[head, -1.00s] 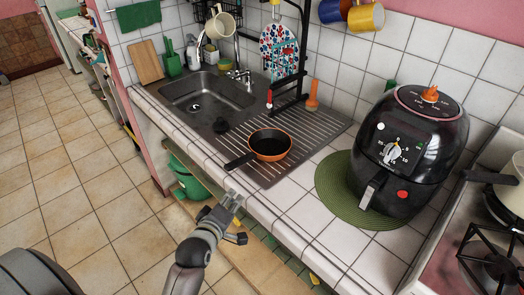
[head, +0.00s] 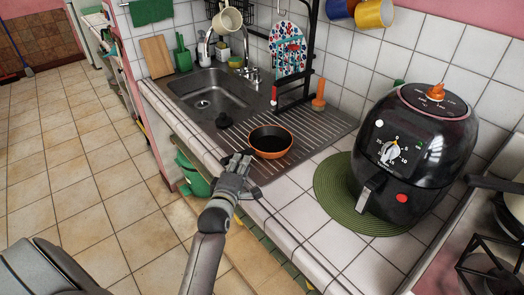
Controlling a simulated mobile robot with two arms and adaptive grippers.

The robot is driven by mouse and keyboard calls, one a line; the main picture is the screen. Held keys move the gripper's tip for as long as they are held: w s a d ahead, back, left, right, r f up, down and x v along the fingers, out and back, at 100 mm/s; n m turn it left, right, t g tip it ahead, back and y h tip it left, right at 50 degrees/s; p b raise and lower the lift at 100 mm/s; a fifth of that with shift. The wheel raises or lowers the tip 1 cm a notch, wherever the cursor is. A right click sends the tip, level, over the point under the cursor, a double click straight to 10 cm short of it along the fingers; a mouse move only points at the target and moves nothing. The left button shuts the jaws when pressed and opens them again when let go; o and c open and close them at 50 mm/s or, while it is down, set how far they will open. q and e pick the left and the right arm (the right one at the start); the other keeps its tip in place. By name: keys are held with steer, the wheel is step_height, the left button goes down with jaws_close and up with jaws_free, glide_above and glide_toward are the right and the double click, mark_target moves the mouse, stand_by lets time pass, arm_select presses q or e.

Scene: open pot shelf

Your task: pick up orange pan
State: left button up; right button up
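The orange pan (head: 270,150), with a dark inside, sits upright on the ribbed steel drainboard (head: 312,128) right of the sink. My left gripper (head: 239,163) is at the pan's near left side, where the handle points. The gripper covers most of the dark handle. I cannot tell whether the fingers are around the handle or just above it, or whether they are shut. My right gripper is not in view.
A black air fryer (head: 416,150) stands on a green round mat (head: 335,200) to the right. A black rack (head: 308,60) rises behind the drainboard. White tiled counter is clear in front of the mat.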

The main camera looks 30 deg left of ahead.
mark_target(245, 153)
arm_select(q)
steer(key=b+x, duration=0.3)
steer(key=x, duration=0.1)
steer(key=shift+w, duration=0.1)
steer(key=shift+w+a, duration=0.1)
steer(key=shift+w, duration=0.35)
steer(key=shift+s+r, duration=0.1)
steer(key=shift+r, duration=0.05)
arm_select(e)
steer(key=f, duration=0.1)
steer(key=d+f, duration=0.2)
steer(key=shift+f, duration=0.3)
arm_select(q)
jaws_close()
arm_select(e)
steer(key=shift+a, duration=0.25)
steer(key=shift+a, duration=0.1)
arm_select(q)
steer(key=shift+r, duration=0.1)
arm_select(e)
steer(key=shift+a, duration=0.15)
